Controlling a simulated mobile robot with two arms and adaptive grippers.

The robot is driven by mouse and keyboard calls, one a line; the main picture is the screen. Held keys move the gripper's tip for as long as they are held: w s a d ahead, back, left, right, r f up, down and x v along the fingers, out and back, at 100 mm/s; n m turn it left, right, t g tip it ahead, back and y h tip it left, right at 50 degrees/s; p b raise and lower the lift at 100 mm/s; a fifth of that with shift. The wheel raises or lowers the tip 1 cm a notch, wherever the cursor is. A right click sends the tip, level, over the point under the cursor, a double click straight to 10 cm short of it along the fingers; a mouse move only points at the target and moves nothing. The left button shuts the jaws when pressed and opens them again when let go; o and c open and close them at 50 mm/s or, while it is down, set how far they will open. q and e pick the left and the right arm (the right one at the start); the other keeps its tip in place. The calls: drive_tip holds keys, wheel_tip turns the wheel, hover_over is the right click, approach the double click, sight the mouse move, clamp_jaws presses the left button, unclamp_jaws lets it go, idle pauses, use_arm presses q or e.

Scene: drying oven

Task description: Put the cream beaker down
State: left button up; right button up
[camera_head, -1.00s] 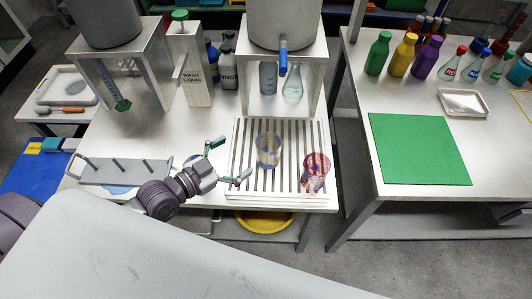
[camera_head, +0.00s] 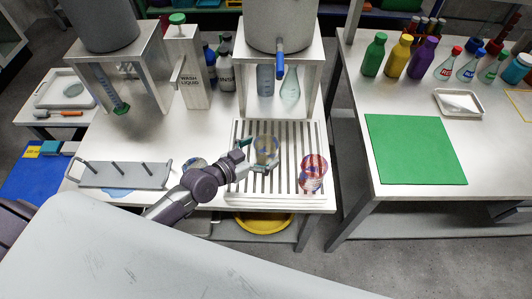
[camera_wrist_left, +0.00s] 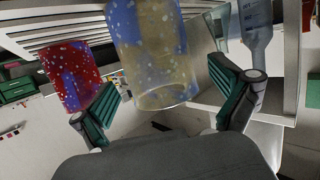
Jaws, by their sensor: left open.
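The cream beaker (camera_head: 266,151) is see-through with a yellowish tint and bluish, white-speckled patches. It stands on the slatted rack (camera_head: 240,185) in the head view. In the left wrist view the cream beaker (camera_wrist_left: 158,50) fills the middle, beyond and between the finger pads. My left gripper (camera_head: 243,158) is open, just left of the beaker in the head view. In the left wrist view the green pads of my left gripper (camera_wrist_left: 168,92) are spread wide; whether either touches the glass I cannot tell. My right gripper is not in view.
A red-and-blue beaker (camera_head: 313,172) stands on the rack, right of the cream one. A pegged grey stand (camera_head: 125,174) is at left. Two flasks stand under the tank frame behind. The green mat (camera_head: 415,150) is bare.

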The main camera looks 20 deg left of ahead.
use_arm(q)
drive_tip(key=shift+x, duration=1.05)
drive_tip(key=c, duration=1.1)
drive_tip(key=shift+c, duration=0.4)
drive_tip(key=shift+r, duration=0.1)
